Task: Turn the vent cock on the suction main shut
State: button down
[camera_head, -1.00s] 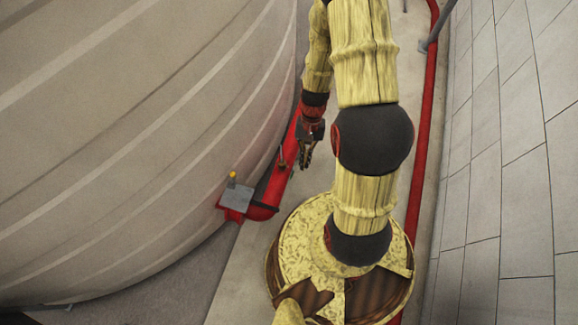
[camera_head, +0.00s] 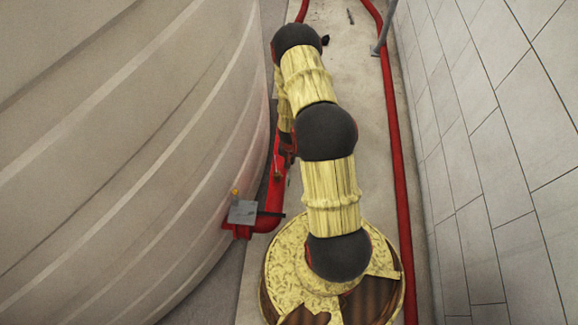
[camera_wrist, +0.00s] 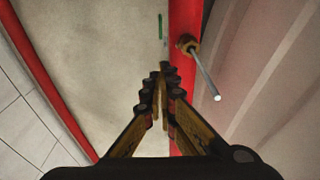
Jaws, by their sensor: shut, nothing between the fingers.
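The vent cock (camera_wrist: 188,44) shows in the wrist view as a small brass body with a thin silver lever, on the right side of the red suction main (camera_wrist: 186,15). The lever slants down and right, away from the pipe. My gripper (camera_wrist: 163,72) is shut and empty, its fingertips left of and below the cock in the picture; I see no contact with the lever. In the head view the suction main (camera_head: 271,205) runs beside the tank. My arm hides most of the gripper there, and the cock is too small to make out surely.
A big pale ribbed tank (camera_head: 120,150) fills the left. A grey plate (camera_head: 242,212) with a yellow knob sits where the main meets it. Another red pipe (camera_head: 394,150) runs along the tiled wall (camera_head: 490,150) at right. A green object (camera_wrist: 160,25) shows against the pale floor.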

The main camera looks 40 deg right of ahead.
jog(key=b, duration=0.4)
send_over(288, 180)
jog(key=d, duration=0.2)
notch_tip(288, 180, down, 10)
jog(key=shift+s+a+f, duration=0.45)
jog(key=shift+a, duration=0.3)
jog(key=shift+s+a+b, duration=0.1)
jog(key=shift+b, duration=0.35)
jog(key=shift+s+a+f, duration=0.1)
jog(key=shift+s+a+f+t+h+b, duration=0.3)
jog(key=shift+t+h+b, duration=0.25)
jog(key=shift+b, duration=0.25)
jog(key=shift+s+a+f+b, duration=0.4)
jog(key=shift+s+a+f, duration=0.1)
jog(key=shift+a+f, duration=0.2)
jog(key=shift+s+a+f+b, duration=0.4)
jog(key=shift+s+a+f, duration=0.15)
jog(key=shift+f, duration=0.25)
